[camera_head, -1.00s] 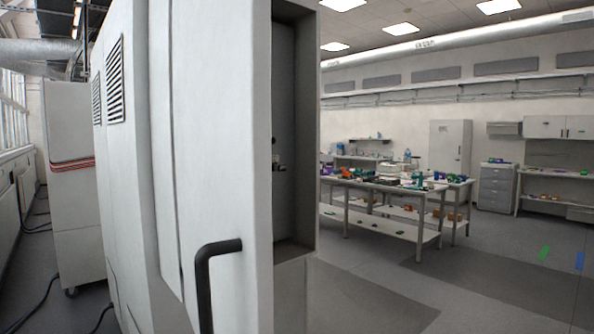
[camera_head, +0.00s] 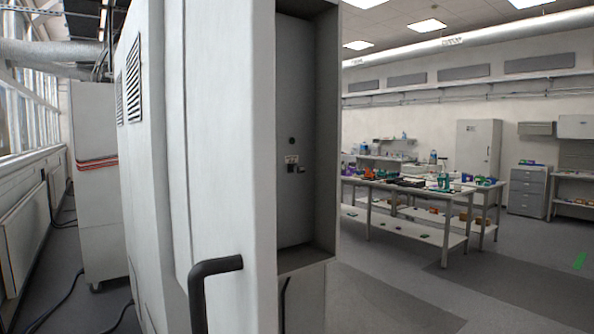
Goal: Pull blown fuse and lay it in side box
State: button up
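A tall white cabinet (camera_head: 235,150) stands close in front of me, with a black bar handle (camera_head: 215,266) low on its near face. On its right side is a recessed grey bay (camera_head: 304,120). A small dark fitting with a pale label (camera_head: 294,164) sits on the bay's panel, with a small round dark spot above it. I cannot tell whether this fitting is a fuse or a holder. I see no box that I can identify as the side box. My gripper is not in view.
A workbench (camera_head: 420,193) with several coloured items stands behind to the right. Grey floor (camera_head: 400,290) lies open at right. Left of the cabinet, another white cabinet (camera_head: 100,190) and dark cables (camera_head: 65,305) narrow the aisle by the windows.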

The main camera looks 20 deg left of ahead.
aim_at(287, 262)
jog(key=z, duration=0.05)
jog(key=i, duration=2.25)
jog(key=u, duration=3.1)
